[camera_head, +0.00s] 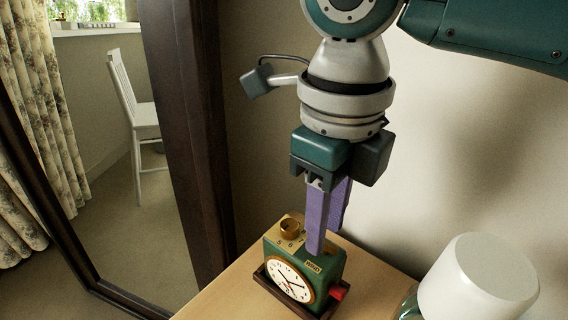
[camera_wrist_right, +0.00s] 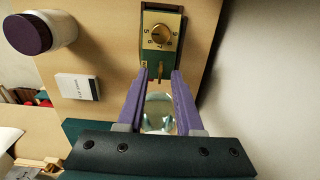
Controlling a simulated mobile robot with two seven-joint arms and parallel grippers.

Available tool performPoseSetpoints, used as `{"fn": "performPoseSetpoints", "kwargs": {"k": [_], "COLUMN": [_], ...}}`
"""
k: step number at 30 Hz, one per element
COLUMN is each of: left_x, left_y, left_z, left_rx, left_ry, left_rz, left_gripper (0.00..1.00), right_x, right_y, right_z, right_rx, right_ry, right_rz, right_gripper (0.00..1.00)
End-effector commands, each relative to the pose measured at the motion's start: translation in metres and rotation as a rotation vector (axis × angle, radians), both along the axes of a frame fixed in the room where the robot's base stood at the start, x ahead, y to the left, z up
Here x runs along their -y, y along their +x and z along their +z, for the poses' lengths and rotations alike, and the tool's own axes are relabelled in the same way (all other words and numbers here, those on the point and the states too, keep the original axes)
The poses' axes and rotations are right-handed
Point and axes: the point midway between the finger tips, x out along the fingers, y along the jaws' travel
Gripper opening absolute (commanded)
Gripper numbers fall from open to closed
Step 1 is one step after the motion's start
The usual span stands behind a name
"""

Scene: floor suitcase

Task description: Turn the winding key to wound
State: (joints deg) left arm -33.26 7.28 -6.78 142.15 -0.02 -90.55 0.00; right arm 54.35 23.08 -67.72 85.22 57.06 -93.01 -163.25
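A green clock (camera_head: 331,265) with a white dial and a brass top plate stands in a dark tray (camera_head: 263,279) on the wooden top. A round brass knob (camera_head: 290,227) sits on its numbered plate; the knob also shows in the right wrist view (camera_wrist_right: 160,35). A narrow brass piece, perhaps the winding key (camera_wrist_right: 160,70), shows between my right fingertips in the wrist view. My right gripper (camera_head: 318,250) points down over the clock's top, purple fingers apart. Contact with the brass piece cannot be told. My left gripper is in neither view.
A red part (camera_head: 338,293) sticks out at the clock's right side. A white rounded object (camera_head: 480,278) stands at the right. The wrist view shows a purple-topped jar (camera_wrist_right: 60,28), a white box (camera_wrist_right: 77,87) and a glassy object (camera_wrist_right: 158,112). A dark-framed mirror (camera_head: 190,130) stands left.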

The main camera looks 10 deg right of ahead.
Motion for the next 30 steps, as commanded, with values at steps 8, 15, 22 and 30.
{"fn": "performPoseSetpoints", "kwargs": {"k": [8,15,22,30], "left_x": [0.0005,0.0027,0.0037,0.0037], "left_y": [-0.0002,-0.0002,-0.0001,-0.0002], "left_z": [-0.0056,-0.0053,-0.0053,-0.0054], "left_rx": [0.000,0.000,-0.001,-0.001], "left_ry": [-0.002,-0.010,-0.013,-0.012], "left_rz": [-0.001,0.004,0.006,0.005], "left_gripper": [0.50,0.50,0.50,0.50], "right_x": [-0.0004,-0.0003,-0.0003,-0.0002], "right_y": [-0.0002,-0.0001,-0.0001,0.0000], "right_z": [-0.0148,-0.0143,-0.0141,-0.0140], "right_rx": [0.001,0.001,0.001,0.001], "right_ry": [0.001,0.001,0.001,0.001], "right_rz": [0.001,0.000,0.000,0.000], "right_gripper": [0.35,0.26,0.00,0.00]}}
